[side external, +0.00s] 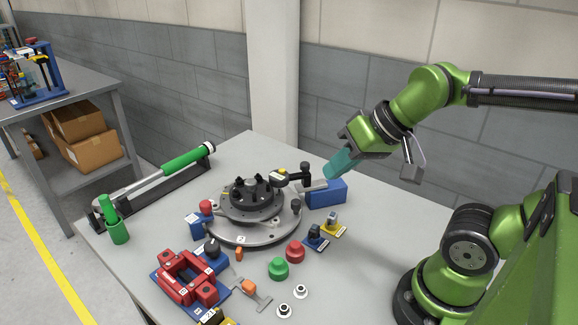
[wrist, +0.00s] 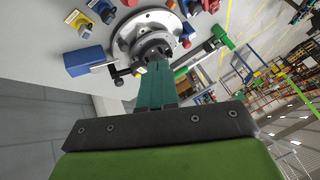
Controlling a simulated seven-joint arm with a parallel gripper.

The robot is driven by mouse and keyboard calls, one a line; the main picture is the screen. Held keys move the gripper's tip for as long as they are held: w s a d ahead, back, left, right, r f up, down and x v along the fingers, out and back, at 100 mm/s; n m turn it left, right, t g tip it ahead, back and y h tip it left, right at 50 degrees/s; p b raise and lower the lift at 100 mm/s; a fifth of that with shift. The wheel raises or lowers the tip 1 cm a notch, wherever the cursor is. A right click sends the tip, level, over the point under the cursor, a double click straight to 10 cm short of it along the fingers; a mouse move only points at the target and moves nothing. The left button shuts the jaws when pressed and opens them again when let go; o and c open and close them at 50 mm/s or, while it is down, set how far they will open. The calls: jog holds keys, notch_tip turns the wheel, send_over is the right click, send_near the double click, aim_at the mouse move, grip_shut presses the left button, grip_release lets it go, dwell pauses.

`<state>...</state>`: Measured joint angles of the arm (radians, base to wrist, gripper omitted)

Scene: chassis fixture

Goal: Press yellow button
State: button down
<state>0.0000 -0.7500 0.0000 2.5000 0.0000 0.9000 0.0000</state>
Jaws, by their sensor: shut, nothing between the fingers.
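My gripper (side external: 332,172) has teal fingers that are closed together and empty. It hangs tilted above the table, over the back right of the round fixture, and its tips appear near the top of the blue block in the side view. In the wrist view the fingers (wrist: 155,72) point toward the round fixture. A small yellow-based switch or button (side external: 335,229) stands on the table in front of the blue block, apart from my gripper. A yellow-based piece also shows at the top left of the wrist view (wrist: 76,20). Its exact top is too small to tell.
The round metal fixture (side external: 283,233) with a black chuck fills the table's middle. The blue block (side external: 327,194) stands behind the yellow piece. A blue-based switch (side external: 315,238), red button (side external: 295,251) and green button (side external: 278,268) are nearby. The table's right side is clear.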

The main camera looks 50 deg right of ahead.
jog(key=m+t, duration=0.2)
jog(key=m, duration=1.9)
send_over(282, 171)
jog(key=f, duration=0.1)
jog(key=shift+s+d+f, duration=0.1)
jog(key=shift+s+d, duration=0.15)
jog(key=shift+s, duration=0.05)
jog(key=shift+f, duration=4.4)
jog(key=shift+f, duration=0.1)
jog(key=shift+f, duration=0.35)
